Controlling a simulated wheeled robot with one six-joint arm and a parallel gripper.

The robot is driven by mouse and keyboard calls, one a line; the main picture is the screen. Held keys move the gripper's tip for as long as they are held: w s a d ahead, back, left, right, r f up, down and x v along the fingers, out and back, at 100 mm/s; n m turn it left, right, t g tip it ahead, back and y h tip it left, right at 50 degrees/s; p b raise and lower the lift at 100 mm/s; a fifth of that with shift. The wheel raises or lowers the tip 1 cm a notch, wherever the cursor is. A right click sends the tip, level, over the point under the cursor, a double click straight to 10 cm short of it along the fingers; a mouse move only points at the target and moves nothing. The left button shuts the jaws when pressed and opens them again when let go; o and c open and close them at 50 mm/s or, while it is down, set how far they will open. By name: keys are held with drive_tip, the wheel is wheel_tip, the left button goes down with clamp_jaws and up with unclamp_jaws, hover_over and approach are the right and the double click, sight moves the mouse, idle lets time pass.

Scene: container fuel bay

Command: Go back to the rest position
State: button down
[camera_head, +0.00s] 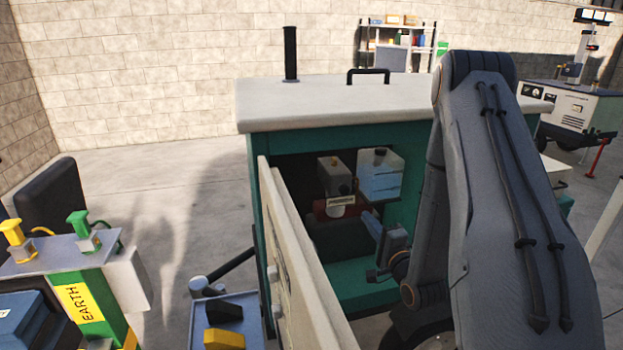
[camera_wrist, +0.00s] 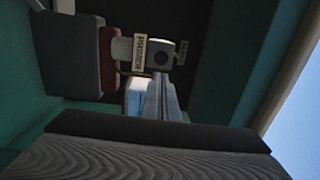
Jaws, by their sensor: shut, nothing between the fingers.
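My gripper (camera_head: 373,222) is shut and empty. It reaches through the open front of a green cabinet (camera_head: 262,235) with a pale top. In the wrist view the closed fingers (camera_wrist: 162,90) point toward a primer unit with a PRIMER label (camera_wrist: 139,54). In the head view this unit (camera_head: 335,177) sits inside the cabinet, with a red part below it. A clear container of bluish fluid (camera_head: 380,178) is beside it. I cannot tell how large the gap is between fingertips and primer. My arm hides the cabinet's right side.
The cabinet door (camera_head: 295,270) stands open, left of my arm. A green stand marked EARTH (camera_head: 87,300) and a small tray (camera_head: 232,307) are at the lower left. Another machine (camera_head: 572,110) and a shelf (camera_head: 395,40) stand behind.

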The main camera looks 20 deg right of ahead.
drive_tip(key=s+a+n+g+h, duration=0.1)
drive_tip(key=s+a+n+g, duration=0.1)
drive_tip(key=a+n+g, duration=0.55)
drive_tip(key=s+a+r+n+g, duration=0.1)
drive_tip(key=s+a+n+g, duration=0.1)
drive_tip(key=s, duration=0.5)
drive_tip(key=s+a+r+n+g, duration=0.2)
drive_tip(key=s+a+n+g, duration=0.1)
drive_tip(key=s, duration=0.4)
drive_tip(key=s+a+r+n+g, duration=0.1)
drive_tip(key=s+a+n+g, duration=0.2)
drive_tip(key=s+n+g, duration=0.2)
drive_tip(key=s, duration=0.3)
drive_tip(key=shift+r, duration=0.25)
